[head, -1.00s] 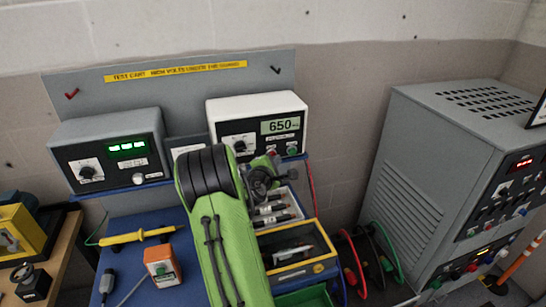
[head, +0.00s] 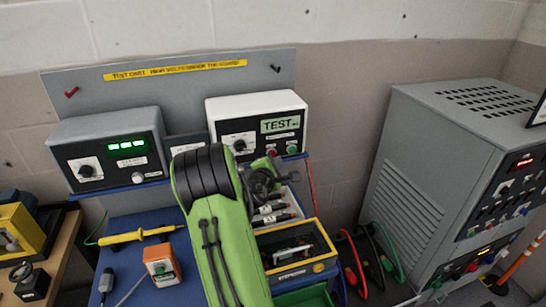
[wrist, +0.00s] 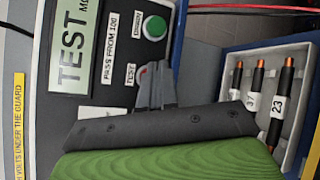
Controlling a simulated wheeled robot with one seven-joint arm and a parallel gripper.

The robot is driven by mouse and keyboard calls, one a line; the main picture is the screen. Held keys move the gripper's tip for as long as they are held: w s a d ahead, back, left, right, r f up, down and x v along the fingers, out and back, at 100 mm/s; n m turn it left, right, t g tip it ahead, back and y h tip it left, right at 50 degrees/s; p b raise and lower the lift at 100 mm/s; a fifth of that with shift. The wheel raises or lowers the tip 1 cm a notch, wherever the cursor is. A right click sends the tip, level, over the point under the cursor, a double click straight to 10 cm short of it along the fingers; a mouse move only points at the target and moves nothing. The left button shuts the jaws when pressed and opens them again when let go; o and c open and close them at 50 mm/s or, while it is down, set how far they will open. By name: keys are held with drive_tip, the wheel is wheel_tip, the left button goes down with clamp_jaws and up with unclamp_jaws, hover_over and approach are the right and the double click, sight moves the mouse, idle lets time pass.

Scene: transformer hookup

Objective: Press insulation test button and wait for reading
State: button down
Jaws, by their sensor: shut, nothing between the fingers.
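The insulation tester (head: 257,118) is a white box with a black front panel on the cart. Its display (head: 281,125) reads "TEST" and shows large in the wrist view (wrist: 75,40). A green button (wrist: 154,28) sits to the right of the display, uncovered. A red button (wrist: 142,72) beside the "TEST" label is mostly hidden behind my fingertips. My gripper (wrist: 157,85) is shut and empty, with its tips at the panel over the red button. Whether the tips touch it cannot be told. In the head view my gripper (head: 266,167) is just below the panel.
A grey meter (head: 108,150) with a green display stands left of the tester. Below are a yellow-edged bin (head: 323,265) and a light tray (wrist: 238,60) with several black, numbered leads. A large grey cabinet (head: 420,170) stands right; cables hang between.

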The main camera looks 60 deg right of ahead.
drive_tip(key=shift+s+a, duration=0.1)
drive_tip(key=shift+s+a+b, duration=1.05)
drive_tip(key=shift+s+a, duration=1)
